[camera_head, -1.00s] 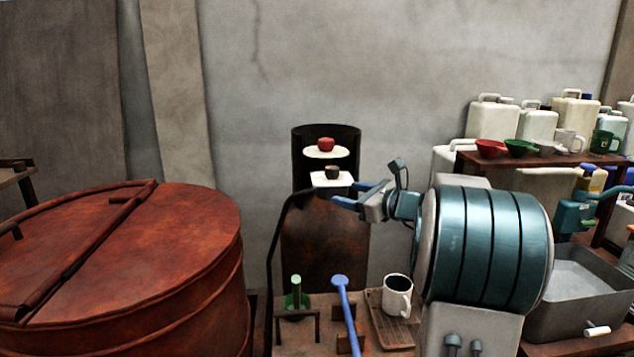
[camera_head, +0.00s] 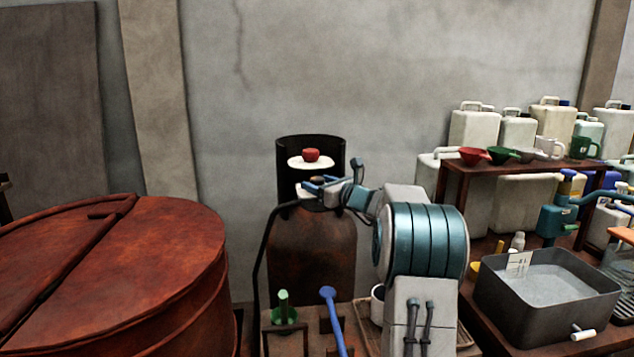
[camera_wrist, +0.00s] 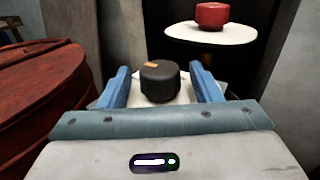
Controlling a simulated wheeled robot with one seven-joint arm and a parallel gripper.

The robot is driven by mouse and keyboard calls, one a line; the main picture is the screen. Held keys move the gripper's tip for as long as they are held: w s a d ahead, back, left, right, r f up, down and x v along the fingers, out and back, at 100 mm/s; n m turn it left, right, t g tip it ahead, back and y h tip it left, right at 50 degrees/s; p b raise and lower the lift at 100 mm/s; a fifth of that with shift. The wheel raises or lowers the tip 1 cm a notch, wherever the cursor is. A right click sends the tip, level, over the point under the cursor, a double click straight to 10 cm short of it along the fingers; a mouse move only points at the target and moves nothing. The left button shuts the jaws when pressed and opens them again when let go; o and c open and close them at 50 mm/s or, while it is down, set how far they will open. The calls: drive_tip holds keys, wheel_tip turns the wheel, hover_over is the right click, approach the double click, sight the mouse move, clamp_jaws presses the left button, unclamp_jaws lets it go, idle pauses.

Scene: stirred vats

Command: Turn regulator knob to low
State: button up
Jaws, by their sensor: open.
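The black regulator knob (camera_wrist: 160,82) sits on a small white plate, with an orange mark on its top toward the left-far side. My gripper (camera_wrist: 162,84) is open, its two blue fingers on either side of the knob in the wrist view. I cannot tell whether the fingers touch it. In the head view my gripper (camera_head: 318,188) is at the front of the dark gas cylinder (camera_head: 312,245), and the black knob (camera_head: 318,180) is partly hidden behind it. A red knob (camera_head: 311,155) sits on a higher white disc (camera_head: 296,163); it also shows in the wrist view (camera_wrist: 211,16).
A dark collar (camera_head: 283,160) rises behind the knobs, and a black hose (camera_head: 258,250) runs down the left. A rusty red vat (camera_head: 150,260) stands at left. A grey basin (camera_head: 545,315) and a shelf of jugs (camera_head: 475,130) are at right.

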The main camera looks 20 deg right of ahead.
drive_tip(key=shift+w+a, duration=0.15)
drive_tip(key=shift+w, duration=0.3)
drive_tip(key=c, duration=1)
